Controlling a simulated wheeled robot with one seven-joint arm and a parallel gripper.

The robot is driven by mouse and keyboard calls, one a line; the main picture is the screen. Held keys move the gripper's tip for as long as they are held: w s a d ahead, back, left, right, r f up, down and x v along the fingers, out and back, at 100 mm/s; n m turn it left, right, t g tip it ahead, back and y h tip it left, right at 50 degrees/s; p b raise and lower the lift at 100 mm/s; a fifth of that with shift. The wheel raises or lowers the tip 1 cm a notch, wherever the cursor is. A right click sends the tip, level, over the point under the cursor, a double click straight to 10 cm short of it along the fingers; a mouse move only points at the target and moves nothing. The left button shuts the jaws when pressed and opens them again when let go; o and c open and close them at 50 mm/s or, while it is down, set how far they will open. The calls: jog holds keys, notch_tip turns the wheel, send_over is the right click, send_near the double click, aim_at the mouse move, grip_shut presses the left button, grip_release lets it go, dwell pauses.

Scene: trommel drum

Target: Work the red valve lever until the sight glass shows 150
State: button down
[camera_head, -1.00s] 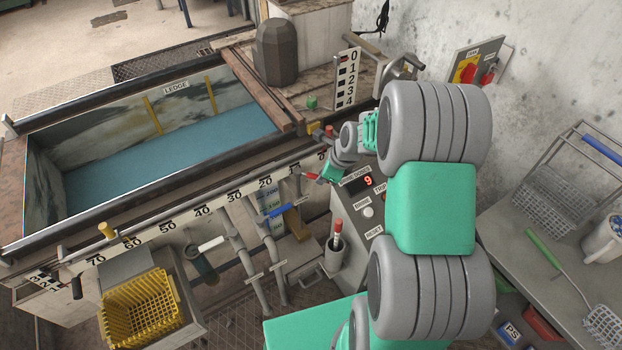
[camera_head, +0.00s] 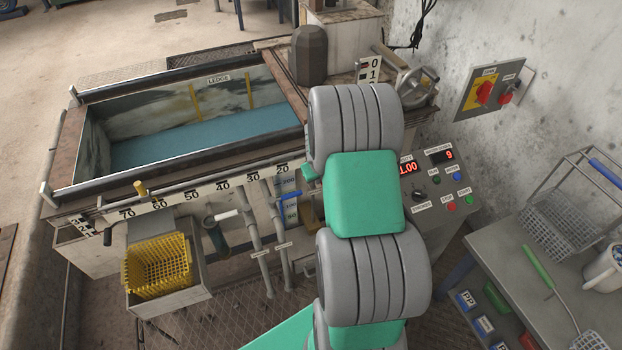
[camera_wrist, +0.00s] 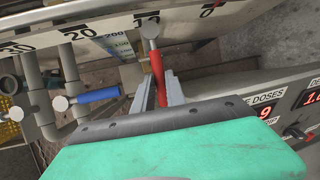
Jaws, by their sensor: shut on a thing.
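The red valve lever (camera_wrist: 158,72) stands between my two grey fingers in the wrist view, its round pale end toward the top. My gripper (camera_wrist: 160,90) is shut on it. In the camera_head view my arm hides the red lever and the fingers. The sight glass shows as a pale blue strip (camera_wrist: 118,45) left of the lever, with marks including 200. It also shows in the camera_head view (camera_head: 290,209), partly covered by a blue lever. Its liquid level is too small to read.
The blue lever (camera_wrist: 97,96) is close left of my gripper, and a white-handled lever (camera_head: 226,214) is farther left. The control panel (camera_head: 452,185) with red displays is on the right. A yellow basket (camera_head: 158,265) stands at the tank's front. The tank (camera_head: 200,140) holds blue liquid.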

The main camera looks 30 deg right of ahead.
jog(key=shift+w, duration=0.1)
dwell(0.3)
jog(key=c, duration=1.4)
grip_release()
jog(key=shift+o, duration=0.2)
jog(key=shift+r, duration=0.1)
jog(key=p+v, duration=0.1)
jog(key=v, duration=0.6)
jog(key=shift+a+r, duration=0.15)
jog(key=shift+r, duration=0.15)
